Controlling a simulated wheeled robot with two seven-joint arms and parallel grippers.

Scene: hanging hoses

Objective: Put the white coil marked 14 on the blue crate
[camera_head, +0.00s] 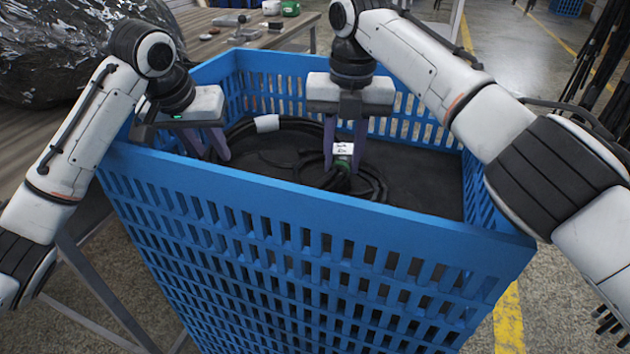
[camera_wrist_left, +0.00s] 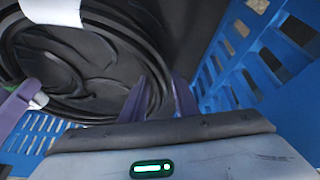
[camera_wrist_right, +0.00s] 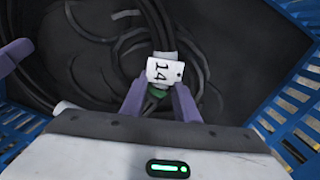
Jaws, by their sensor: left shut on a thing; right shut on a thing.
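A black hose coil (camera_head: 372,184) lies inside the blue crate (camera_head: 330,255). It bears a white tag (camera_wrist_right: 164,72) reading 14 and a green band; the hose looks black, not white. My right gripper (camera_head: 343,165) reaches down into the crate and is shut on this coil at the tag, its fingers either side of the bundle. My left gripper (camera_head: 208,148) is low at the crate's left side, shut on a black hose ring (camera_wrist_left: 110,105). A white wrap (camera_head: 267,123) sits on a black ring towards the back. I cannot tell whether both grippers hold the same coil.
The crate's slatted walls stand close around both grippers. A wooden table (camera_head: 225,40) with small objects is behind. A dark shiny wrapped bundle (camera_head: 55,45) is at the back left. Black hoses (camera_head: 600,45) hang at the right. Dark crate floor (camera_head: 435,190) shows right of the coil.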

